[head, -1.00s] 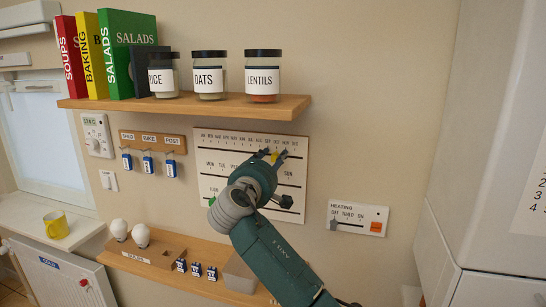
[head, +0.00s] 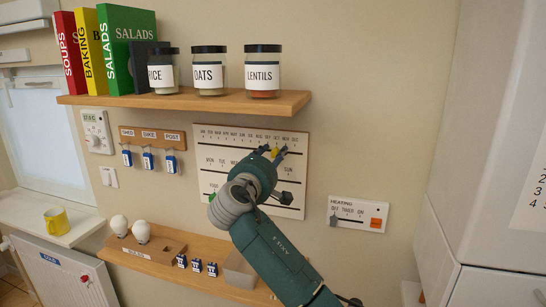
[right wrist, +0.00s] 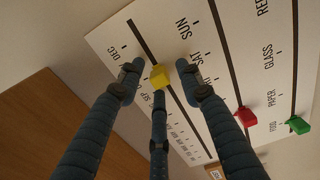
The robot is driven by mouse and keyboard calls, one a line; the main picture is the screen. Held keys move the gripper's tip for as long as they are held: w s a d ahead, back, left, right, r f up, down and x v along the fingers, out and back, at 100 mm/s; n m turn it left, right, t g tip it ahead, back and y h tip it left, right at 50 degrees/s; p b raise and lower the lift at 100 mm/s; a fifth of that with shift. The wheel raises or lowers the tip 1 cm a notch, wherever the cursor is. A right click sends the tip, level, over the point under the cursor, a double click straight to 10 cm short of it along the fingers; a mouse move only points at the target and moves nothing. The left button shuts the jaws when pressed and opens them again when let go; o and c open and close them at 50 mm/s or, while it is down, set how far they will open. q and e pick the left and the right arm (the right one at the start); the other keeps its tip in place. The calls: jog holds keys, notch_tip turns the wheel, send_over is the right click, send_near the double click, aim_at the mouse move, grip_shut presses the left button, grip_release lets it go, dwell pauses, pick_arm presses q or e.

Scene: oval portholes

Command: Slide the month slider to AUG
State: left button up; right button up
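The month slider's yellow knob (head: 275,153) is on the top slot of the white calendar board (head: 210,146), towards the right end of the month row. In the right wrist view the yellow knob (right wrist: 160,77) is close to the SEP label; some neighbouring labels are hidden by a finger, so its exact month is unclear. My right gripper (right wrist: 158,76) is open, its fingers spread around the knob with visible gaps to both sides. The AUG label is too small to read. In the head view my right gripper (head: 272,156) covers part of the board. My left gripper is not in view.
Red (right wrist: 245,116) and green (right wrist: 298,125) knobs are on lower slots. A shelf (head: 285,102) with jars and books is above the board. A heating panel (head: 357,213) is to the right. A lower shelf (head: 200,285) with bulbs is below. A tall white cabinet (head: 480,150) stands at far right.

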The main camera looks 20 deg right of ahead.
jog(key=v, duration=1.2)
jog(key=shift+w, duration=0.1)
